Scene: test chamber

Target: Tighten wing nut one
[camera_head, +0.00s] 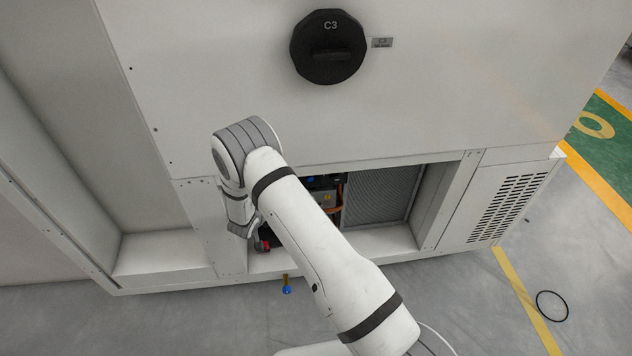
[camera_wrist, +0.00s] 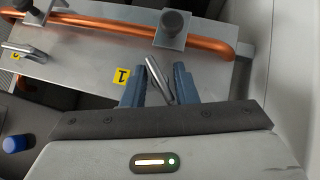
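Wing nut one (camera_wrist: 158,80) is a slim silver metal wing beside the yellow label "1" (camera_wrist: 121,76) on a grey plate (camera_wrist: 85,72). In the wrist view it stands tilted between the two blue fingers of my gripper (camera_wrist: 159,87). The fingers are apart, with a gap on either side of the wing, and I see no clear contact. In the head view my arm hides the nut and most of the gripper.
A second wing nut (camera_wrist: 24,50) lies left by another yellow label. A copper pipe (camera_wrist: 120,28) with a dark knob (camera_wrist: 174,24) on a bracket crosses behind. A blue cap (camera_wrist: 15,144) is at lower left. The cabinet opening (camera_head: 385,195) has a frame around it.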

